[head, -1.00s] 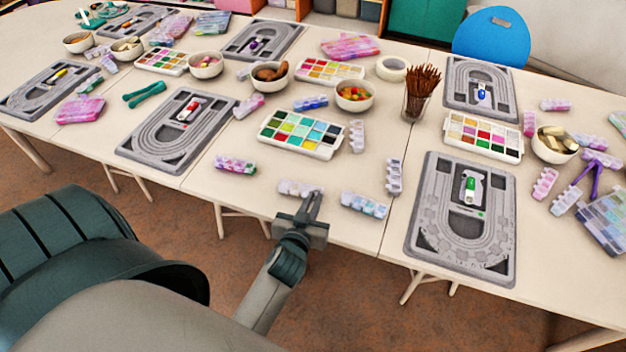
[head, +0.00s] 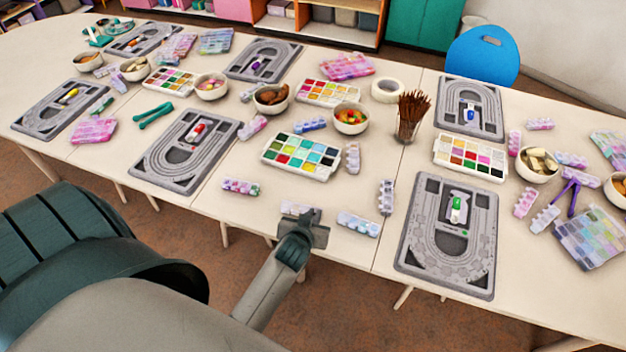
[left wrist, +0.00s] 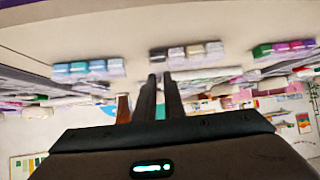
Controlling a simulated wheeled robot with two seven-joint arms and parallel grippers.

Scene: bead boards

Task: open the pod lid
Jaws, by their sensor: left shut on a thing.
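The pale pod strip (head: 291,208) lies near the front edge of the middle table, partly hidden by my left gripper (head: 308,217). In the left wrist view the pod (left wrist: 188,53) is a short row of grey, brownish and whitish compartments. The gripper is shut on a small part there, apparently the pod lid. The lid itself is too small and hidden to make out, and I cannot tell its angle. My right gripper is not in view.
A bluish pod (head: 358,224) lies just right of the gripper, and a pink and green pod (head: 241,187) lies to the left. A grey bead board (head: 449,235) is at right.

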